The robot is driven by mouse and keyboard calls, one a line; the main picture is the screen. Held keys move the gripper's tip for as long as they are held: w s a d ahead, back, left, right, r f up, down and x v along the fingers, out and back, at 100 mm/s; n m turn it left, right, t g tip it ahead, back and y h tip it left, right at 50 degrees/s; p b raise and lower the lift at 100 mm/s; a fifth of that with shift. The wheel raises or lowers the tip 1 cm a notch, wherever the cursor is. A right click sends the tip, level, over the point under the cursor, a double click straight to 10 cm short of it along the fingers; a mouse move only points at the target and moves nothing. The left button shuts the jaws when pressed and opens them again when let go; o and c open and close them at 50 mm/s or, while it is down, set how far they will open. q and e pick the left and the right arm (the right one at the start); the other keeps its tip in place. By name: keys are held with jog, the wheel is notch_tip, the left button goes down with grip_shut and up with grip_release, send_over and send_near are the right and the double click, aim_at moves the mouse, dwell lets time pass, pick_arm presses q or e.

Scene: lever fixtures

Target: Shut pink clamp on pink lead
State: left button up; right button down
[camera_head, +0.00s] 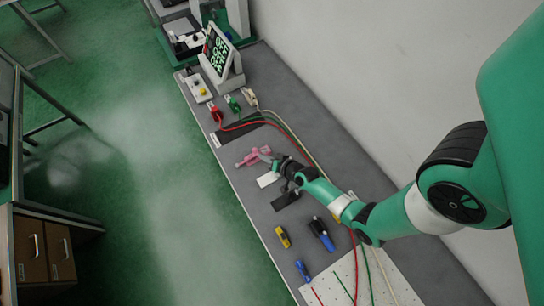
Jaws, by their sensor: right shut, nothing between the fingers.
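The pink clamp (246,159) lies on the grey bench, left of the middle of the view. The clamp's jaws are too small to tell open from shut. I cannot make out a separate pink lead. My left gripper is not in view.
A red clamp (215,113) and a green clamp (233,103) with leads sit farther up the bench (228,174). A display stand (221,60) is beyond them. A yellow tool (283,237) and blue tools (322,234) lie nearer. A wall borders the right.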

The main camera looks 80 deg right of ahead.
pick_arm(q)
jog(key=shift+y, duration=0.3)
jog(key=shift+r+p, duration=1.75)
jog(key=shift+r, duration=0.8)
pick_arm(e)
jog(key=s+a+r, duration=0.3)
jog(key=a+r, duration=0.2)
jog(key=a, duration=0.1)
jog(key=shift+s, duration=0.35)
